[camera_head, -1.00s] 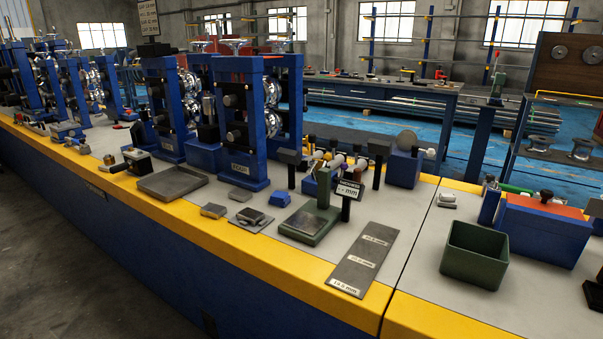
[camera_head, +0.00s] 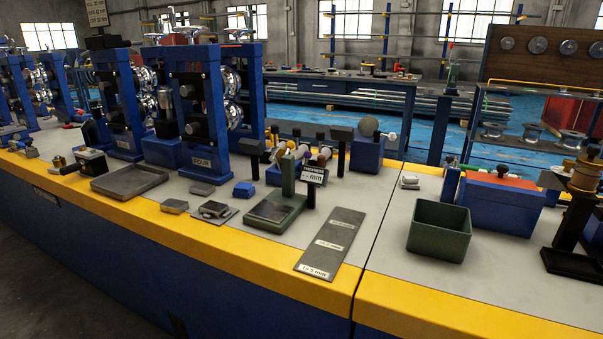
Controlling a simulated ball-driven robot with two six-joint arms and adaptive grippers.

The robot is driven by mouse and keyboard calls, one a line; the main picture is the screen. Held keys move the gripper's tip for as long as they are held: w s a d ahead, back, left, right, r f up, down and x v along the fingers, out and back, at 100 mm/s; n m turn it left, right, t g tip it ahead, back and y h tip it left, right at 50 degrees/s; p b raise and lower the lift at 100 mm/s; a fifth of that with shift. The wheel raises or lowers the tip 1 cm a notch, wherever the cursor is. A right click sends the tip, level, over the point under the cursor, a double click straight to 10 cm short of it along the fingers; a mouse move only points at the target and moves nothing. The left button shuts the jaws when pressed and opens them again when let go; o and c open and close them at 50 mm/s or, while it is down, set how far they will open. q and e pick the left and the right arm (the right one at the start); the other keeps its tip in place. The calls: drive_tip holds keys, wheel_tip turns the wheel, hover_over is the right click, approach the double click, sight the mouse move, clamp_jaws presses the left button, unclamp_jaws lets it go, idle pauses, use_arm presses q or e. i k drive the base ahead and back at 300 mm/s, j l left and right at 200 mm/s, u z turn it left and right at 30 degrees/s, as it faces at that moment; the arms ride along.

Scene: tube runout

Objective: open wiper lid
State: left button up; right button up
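A blue box (camera_head: 497,208) stands on the right part of the bench and has a flat red-orange top (camera_head: 500,180). This may be the wiper with its lid; I see no label on it. The top appears to lie flat on the box. A blue upright block (camera_head: 450,184) stands at the box's left end, and small fittings show behind it. Neither of my grippers is in view.
An empty-looking green bin (camera_head: 439,231) stands left of the blue box. A black stand with a brass-coloured head (camera_head: 578,215) stands to its right. A grey gauge plate (camera_head: 331,243), a green gauge stand (camera_head: 276,210) and blue roll stands (camera_head: 200,110) are further left.

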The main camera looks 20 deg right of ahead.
sight(502, 168)
drive_tip(key=z, duration=1.6)
drive_tip(key=i+l+u, duration=0.1)
drive_tip(key=i+u, duration=0.15)
drive_tip(key=i, duration=0.25)
